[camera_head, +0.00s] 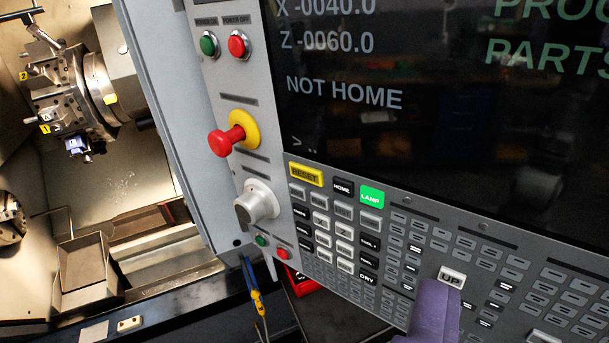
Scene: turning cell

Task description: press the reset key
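The reset key (306,174) is a yellow key with dark lettering at the upper left of the keypad on the grey control panel (222,85). It is uncovered, just below the screen and left of the black HOME key (343,187). My gripper (440,290) shows as a purple shape at the bottom edge, right of centre. It is over the lower keypad beside the UP key (452,277), well right of and below the reset key. I cannot tell whether it touches the panel. Only its end shows, so its opening cannot be judged.
A red emergency stop knob (226,141) and a grey dial (257,206) stick out left of the keys. A green LAMP key (371,197) is lit. The dark screen (400,110) reads NOT HOME. The lathe's turret (75,100) stands at left.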

